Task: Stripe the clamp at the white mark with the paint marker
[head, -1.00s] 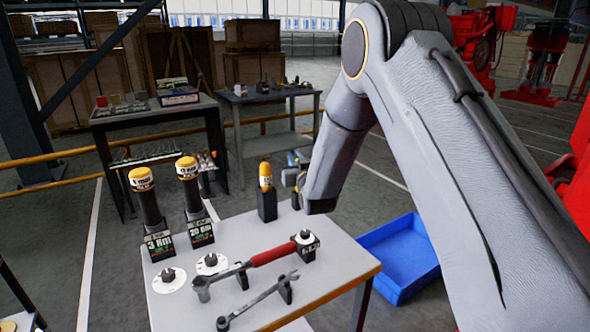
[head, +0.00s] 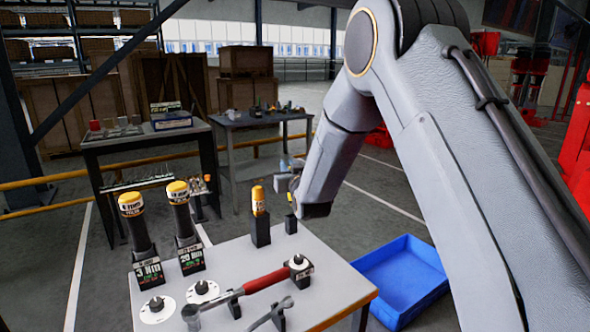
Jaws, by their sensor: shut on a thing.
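My gripper (head: 288,182) is at the far edge of the grey table (head: 325,262), partly hidden by my own forearm. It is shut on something. A small slim item, yellow above and black below (head: 291,210), shows just under it; it may be the paint marker, but it is too small to be sure. A larger yellow-topped item (head: 259,200) stands upright in a black holder (head: 260,232) to its left, apart from my gripper. I cannot make out the clamp or its white mark.
Two yellow-capped torque tools (head: 140,225) (head: 180,212) stand at the table's left. A red-handled wrench (head: 265,281) lies on stands in front. A blue tray (head: 402,282) is on the floor to the right. Two benches and a yellow rail (head: 60,178) stand behind.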

